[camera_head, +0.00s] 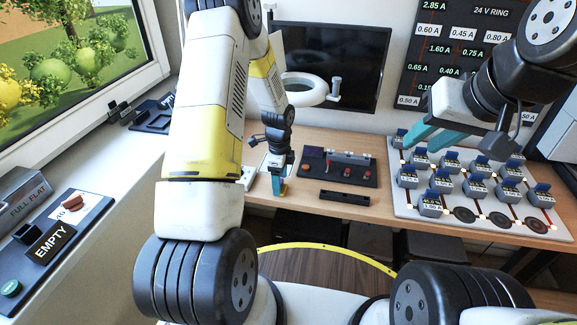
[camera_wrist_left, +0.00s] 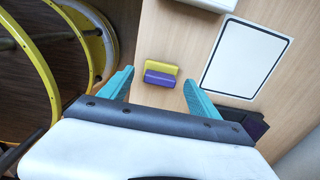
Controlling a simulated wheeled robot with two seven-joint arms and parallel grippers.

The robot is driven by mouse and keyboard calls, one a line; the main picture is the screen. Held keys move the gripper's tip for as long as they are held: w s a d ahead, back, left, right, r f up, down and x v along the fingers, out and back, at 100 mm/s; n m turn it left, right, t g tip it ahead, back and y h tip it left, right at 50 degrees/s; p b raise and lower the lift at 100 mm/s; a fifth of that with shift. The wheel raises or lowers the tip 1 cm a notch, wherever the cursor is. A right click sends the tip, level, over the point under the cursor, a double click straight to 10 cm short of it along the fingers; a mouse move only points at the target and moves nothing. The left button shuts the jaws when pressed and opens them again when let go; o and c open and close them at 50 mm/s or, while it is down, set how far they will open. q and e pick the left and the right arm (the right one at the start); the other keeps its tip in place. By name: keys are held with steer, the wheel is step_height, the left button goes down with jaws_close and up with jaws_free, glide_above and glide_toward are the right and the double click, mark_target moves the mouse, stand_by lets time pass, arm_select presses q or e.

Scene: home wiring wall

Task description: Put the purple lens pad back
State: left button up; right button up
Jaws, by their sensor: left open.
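A small two-tone block, yellow along one side and purple along the other, looks like the purple lens pad (camera_wrist_left: 161,78). It lies on the bare wooden table, and its yellow part shows in the head view (camera_head: 282,188). My left gripper (camera_head: 279,177) points down over it. In the left wrist view the teal fingers of this gripper (camera_wrist_left: 158,80) are apart, one on each side of the pad, with gaps. I cannot tell its exact height above the pad. My right gripper (camera_head: 418,143) hangs above the left part of the grey board, fingers apart and empty.
A white black-outlined panel (camera_wrist_left: 245,58) and a dark tray with a purple patch (camera_wrist_left: 257,126) lie beside the pad. A black slotted bar (camera_head: 344,198) and switch panel (camera_head: 338,167) stand right of my left gripper. The grey board (camera_head: 403,203) carries several blue-topped modules.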

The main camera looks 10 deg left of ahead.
arm_select(q)
step_height(320, 180, up, 18)
steer(key=s+r+n+t, duration=0.1)
steer(key=s+n, duration=0.1)
steer(key=n, duration=0.1)
steer(key=s+d+r+n+t+h, duration=0.1)
steer(key=s+r+n+t, duration=0.1)
steer(key=s+r+n, duration=0.5)
steer(key=s+d+r+n+t+h, duration=0.1)
steer(key=s+r+n+t, duration=0.2)
steer(key=s+r+n, duration=0.4)
steer(key=s+r, duration=0.3)
steer(key=s, duration=0.5)
steer(key=shift+s+r+n, duration=0.15)
steer(key=shift+r+n, duration=0.25)
steer(key=shift+d, duration=0.1)
